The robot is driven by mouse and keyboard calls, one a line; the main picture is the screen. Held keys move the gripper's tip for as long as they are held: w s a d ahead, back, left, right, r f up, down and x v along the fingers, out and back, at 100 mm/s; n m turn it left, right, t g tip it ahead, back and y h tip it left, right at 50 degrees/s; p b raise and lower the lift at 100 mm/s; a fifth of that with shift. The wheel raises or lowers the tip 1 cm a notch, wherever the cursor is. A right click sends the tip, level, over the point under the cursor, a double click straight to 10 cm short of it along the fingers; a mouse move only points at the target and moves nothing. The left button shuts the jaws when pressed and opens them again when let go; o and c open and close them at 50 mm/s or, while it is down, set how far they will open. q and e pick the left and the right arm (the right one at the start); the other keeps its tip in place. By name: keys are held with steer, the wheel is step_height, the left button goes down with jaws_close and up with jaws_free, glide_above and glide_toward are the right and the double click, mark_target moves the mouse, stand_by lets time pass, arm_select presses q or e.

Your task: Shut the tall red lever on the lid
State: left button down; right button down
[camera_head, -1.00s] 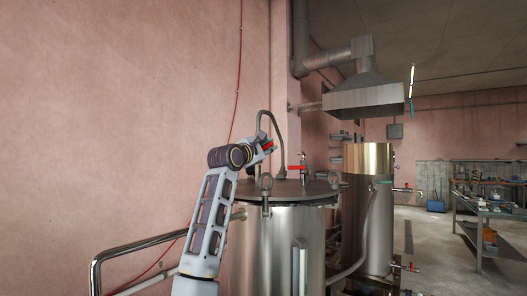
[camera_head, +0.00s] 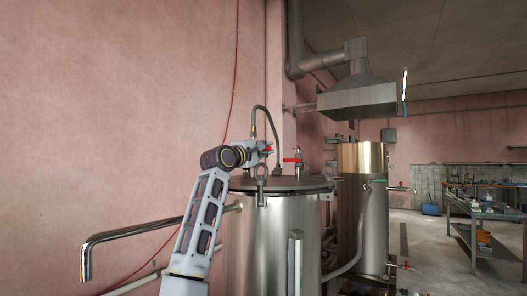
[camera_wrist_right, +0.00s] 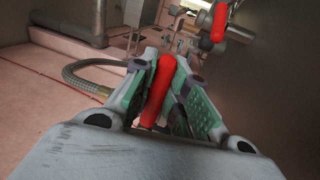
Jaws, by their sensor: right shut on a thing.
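My right gripper (camera_head: 266,150) is above the left part of the round metal lid (camera_head: 285,184) of the near tank. In the wrist view, the right gripper's green-padded fingers (camera_wrist_right: 167,95) are shut around a red lever (camera_wrist_right: 160,85). The lever stands up between them, and its lower end is hidden by the gripper body. A bit of this red lever also shows at the fingertips in the head view (camera_head: 267,148). A second red lever (camera_head: 292,160) sits on a valve on the lid, to the right. My left gripper is not in view.
A thin bent pipe (camera_head: 264,108) rises behind my gripper. A braided hose (camera_wrist_right: 85,75) runs close by in the wrist view. The second red lever (camera_wrist_right: 218,22) is near the fingers' upper right. A second tank (camera_head: 362,215) and a hood (camera_head: 357,98) stand behind.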

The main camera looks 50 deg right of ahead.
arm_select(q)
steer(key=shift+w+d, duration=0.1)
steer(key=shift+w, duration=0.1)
arm_select(e)
steer(key=shift+f, duration=0.2)
steer(key=c, duration=1.4)
jaws_free()
steer(key=shift+a, duration=0.15)
steer(key=shift+v, duration=5.85)
steer(key=shift+w+r, duration=0.1)
